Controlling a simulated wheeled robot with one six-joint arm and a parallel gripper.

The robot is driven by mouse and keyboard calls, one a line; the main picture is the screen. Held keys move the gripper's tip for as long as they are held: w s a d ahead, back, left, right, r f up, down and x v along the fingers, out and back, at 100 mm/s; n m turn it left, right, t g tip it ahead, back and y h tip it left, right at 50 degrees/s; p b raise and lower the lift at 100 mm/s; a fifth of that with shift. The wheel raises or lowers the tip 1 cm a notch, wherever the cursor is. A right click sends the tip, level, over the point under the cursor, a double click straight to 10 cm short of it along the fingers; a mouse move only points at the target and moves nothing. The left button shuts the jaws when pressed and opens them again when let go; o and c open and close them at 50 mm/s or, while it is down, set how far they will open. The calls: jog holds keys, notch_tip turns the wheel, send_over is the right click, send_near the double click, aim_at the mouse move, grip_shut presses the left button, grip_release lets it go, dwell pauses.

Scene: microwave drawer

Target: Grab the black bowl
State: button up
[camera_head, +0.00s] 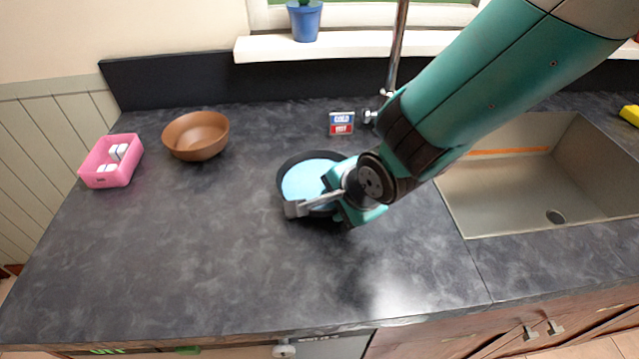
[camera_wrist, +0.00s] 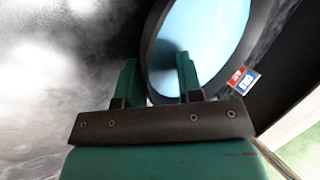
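The black bowl (camera_head: 300,184) has a dark rim and a light blue inside, and stands on the dark counter near its middle. My gripper reaches down at the bowl's near right side in the head view and hides part of its rim. In the wrist view, the bowl (camera_wrist: 202,42) fills the upper right. My gripper (camera_wrist: 157,62) is open there, its two green fingers apart. The bowl's rim passes between them, with the right finger over the blue inside and the left finger outside. I cannot tell whether either finger touches the rim.
A brown bowl (camera_head: 196,136) and a pink box (camera_head: 111,161) with white items stand to the left. A small red and blue sign (camera_head: 341,123) is behind the bowl. A metal sink (camera_head: 540,185) is at right. The counter's front left is clear.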

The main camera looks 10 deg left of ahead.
jog(key=shift+w+a+f, duration=0.25)
jog(key=shift+f, duration=0.35)
grip_shut()
jog(key=shift+r, duration=0.1)
